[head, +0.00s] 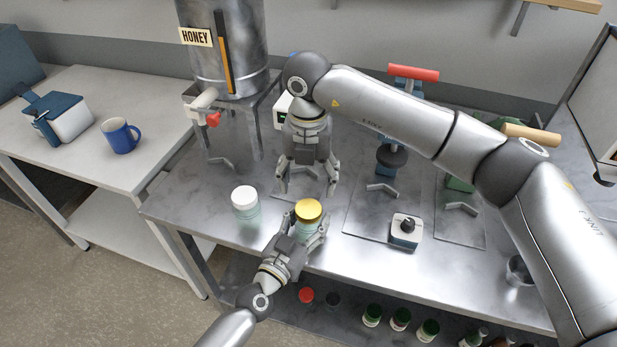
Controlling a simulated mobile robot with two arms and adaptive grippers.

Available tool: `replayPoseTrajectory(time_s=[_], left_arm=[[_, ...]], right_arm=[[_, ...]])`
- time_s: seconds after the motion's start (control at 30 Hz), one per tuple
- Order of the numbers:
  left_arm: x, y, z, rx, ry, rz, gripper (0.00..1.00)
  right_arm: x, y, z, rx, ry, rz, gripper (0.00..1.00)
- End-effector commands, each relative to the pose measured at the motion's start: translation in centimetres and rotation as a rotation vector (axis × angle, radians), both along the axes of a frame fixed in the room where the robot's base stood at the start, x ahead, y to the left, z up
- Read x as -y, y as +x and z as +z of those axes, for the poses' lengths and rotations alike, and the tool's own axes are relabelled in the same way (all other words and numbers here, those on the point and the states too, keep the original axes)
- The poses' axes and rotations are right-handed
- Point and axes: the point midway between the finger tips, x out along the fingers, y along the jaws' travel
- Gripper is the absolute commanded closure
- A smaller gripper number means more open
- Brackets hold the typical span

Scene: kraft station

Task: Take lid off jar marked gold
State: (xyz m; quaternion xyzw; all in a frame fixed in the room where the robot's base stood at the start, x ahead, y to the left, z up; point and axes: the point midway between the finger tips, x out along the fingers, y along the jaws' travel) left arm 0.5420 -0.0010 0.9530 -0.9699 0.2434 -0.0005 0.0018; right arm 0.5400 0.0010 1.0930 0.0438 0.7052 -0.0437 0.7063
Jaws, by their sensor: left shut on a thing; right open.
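The jar with the gold lid (308,210) stands near the front edge of the steel table. My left gripper (305,228) reaches in from below and is shut around the jar's body, under the lid, hiding most of it. My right gripper (307,187) hangs just behind and above the gold lid, fingers pointing down, open and empty. A second jar with a white lid (244,199) stands upright to the left, apart from both grippers.
A honey tank (225,50) on a stand with a red-handled tap (212,118) is behind left. A small box with a black knob (405,230) stands to the right. A shelf below holds several jars. A blue mug (121,135) is on the left table.

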Motion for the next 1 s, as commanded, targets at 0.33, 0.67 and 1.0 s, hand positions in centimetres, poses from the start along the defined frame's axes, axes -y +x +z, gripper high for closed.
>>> replayPoseTrajectory(time_s=[0.33,0.67,1.0], left_arm=[[-0.01,-0.02,-0.07,0.000,0.001,0.000,1.00],[-0.02,-0.01,-0.08,-0.001,0.002,0.000,1.00],[-0.01,-0.03,-0.09,-0.001,0.002,0.000,1.00]], right_arm=[[-0.02,-0.01,0.00,-0.001,0.002,-0.594,0.31],[0.06,-0.02,-0.04,-0.002,0.001,-1.127,0.31],[0.10,0.01,-0.30,-0.002,0.000,-1.365,0.31]])
